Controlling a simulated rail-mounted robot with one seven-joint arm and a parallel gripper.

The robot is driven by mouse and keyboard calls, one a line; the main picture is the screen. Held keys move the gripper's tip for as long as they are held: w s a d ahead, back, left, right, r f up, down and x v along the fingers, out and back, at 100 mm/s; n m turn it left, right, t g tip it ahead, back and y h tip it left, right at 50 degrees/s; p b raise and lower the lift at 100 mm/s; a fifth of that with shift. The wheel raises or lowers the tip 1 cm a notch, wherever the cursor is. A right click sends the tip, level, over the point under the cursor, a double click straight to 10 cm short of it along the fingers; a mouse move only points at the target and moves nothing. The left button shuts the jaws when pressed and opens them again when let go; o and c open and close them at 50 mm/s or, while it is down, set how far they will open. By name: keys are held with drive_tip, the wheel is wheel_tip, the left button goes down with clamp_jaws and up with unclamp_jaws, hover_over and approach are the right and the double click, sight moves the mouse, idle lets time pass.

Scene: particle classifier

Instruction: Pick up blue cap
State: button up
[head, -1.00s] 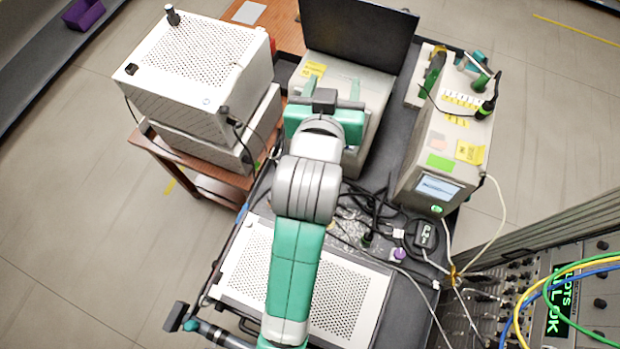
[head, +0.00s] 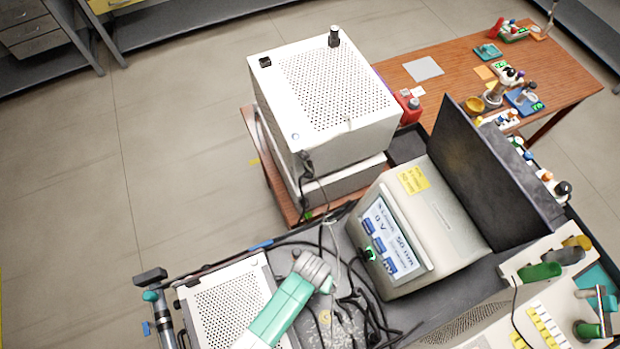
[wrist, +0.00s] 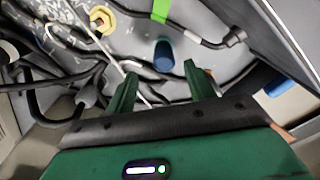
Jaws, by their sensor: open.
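The blue cap (wrist: 163,56) shows in the wrist view on a grey surface among black cables, just beyond my fingertips. My gripper (wrist: 159,80) has two green fingers spread apart, with nothing held between them. The cap lies roughly in line with the gap between the fingers and looks apart from both. In the head view I see my green and grey arm at the bottom left of the cart, but I cannot make out the gripper or the cap there.
Black cables (wrist: 150,45) lie around the cap, and a brass nut (wrist: 100,20) sits to its left. Another blue piece (wrist: 278,86) is at the right. In the head view, a screen device (head: 440,225), a perforated white box (head: 330,95) and a perforated panel (head: 225,305) surround the cable area.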

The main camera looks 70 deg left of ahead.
drive_tip(key=f, duration=0.5)
drive_tip(key=shift+s+a, duration=0.2)
drive_tip(key=c, duration=0.9)
drive_tip(key=shift+c, duration=0.2)
drive_tip(key=shift+r, duration=0.1)
wheel_tip(320, 180, up, 10)
drive_tip(key=shift+f+p, duration=0.1)
drive_tip(key=shift+p, duration=0.35)
